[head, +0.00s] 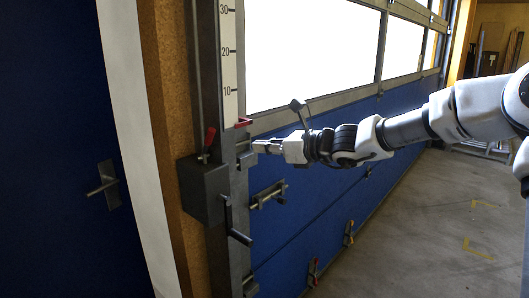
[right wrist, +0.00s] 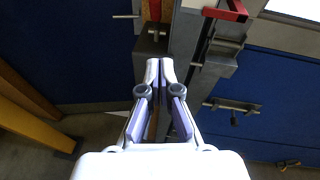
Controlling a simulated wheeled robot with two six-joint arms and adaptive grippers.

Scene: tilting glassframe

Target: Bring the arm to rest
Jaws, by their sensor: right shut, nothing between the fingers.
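My right arm (head: 406,128) reaches in from the right in the head view. Its gripper (head: 262,147) is beside the metal upright of the frame, just below a small red part (head: 243,123). In the right wrist view the gripper (right wrist: 160,66) has its fingertips together, with nothing between them. The fingertips point towards the grey upright and box, and I cannot tell whether they touch. My left gripper is not in view.
The blue panelled frame (head: 310,215) carries clamps (head: 268,195). A blue door with a handle (head: 104,186) is at left. Bare floor (head: 420,230) is free at right.

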